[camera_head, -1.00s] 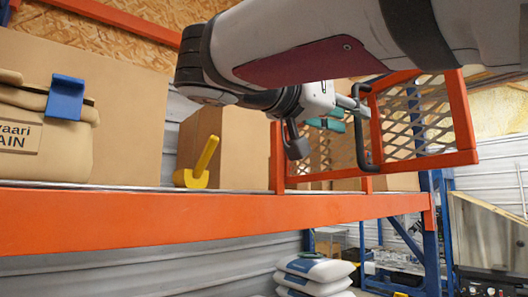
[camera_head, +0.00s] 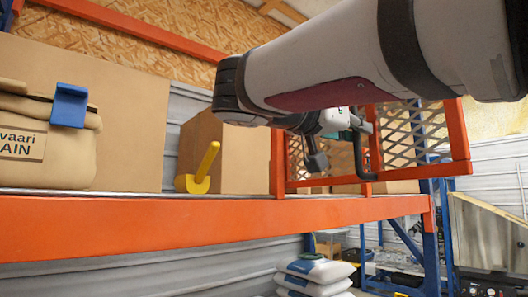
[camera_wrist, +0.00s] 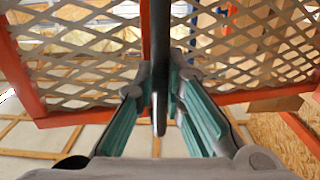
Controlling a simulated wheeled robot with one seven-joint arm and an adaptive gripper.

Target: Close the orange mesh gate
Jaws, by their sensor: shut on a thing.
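The orange mesh gate (camera_head: 457,135) has an orange frame with a grey diamond lattice. It stands above the right part of the orange shelf beam, at an angle to it. Its black bar handle (camera_head: 358,158) shows beside my gripper (camera_head: 352,130). In the wrist view, the dark handle (camera_wrist: 160,70) runs upright between the two green-padded fingers of my gripper (camera_wrist: 160,90). The fingers are shut on it. The mesh gate (camera_wrist: 80,60) spreads behind the fingers there. My arm hides the upper part of the gate in the head view.
On the shelf (camera_head: 130,222) are a cardboard box (camera_head: 215,150), a yellow scoop (camera_head: 200,172) and a tan bag (camera_head: 45,140) with a blue clip (camera_head: 69,105). White sacks (camera_head: 316,270) are stacked below. A blue upright (camera_head: 431,230) stands at the right.

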